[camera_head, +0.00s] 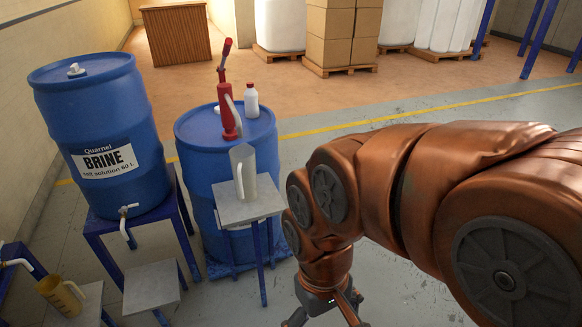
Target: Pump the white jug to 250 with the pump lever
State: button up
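The white jug (243,172) stands upright on a small grey-topped stand (252,207) in front of a blue drum. My gripper (325,318) points down at the bottom edge, to the right of and below the jug stand, apart from jug and lever. Its fingers spread apart; the fingertips are cut off by the frame. Nothing shows between them.
A white bottle with red cap (251,100) stands on the pump drum (196,157). Left is a blue BRINE drum (108,120) with a tap, on a blue stand. An amber jug (58,296) sits at lower left. Boxes (340,35) stand behind; floor between is clear.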

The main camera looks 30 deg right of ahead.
aim_at(228, 41)
jog(key=z, duration=0.2)
jog(key=k, duration=1.2)
jog(key=u, duration=0.85)
jog(key=i, duration=1.65)
jog(key=z, duration=0.85)
jog(key=i, duration=0.5)
jog(key=z, duration=0.5)
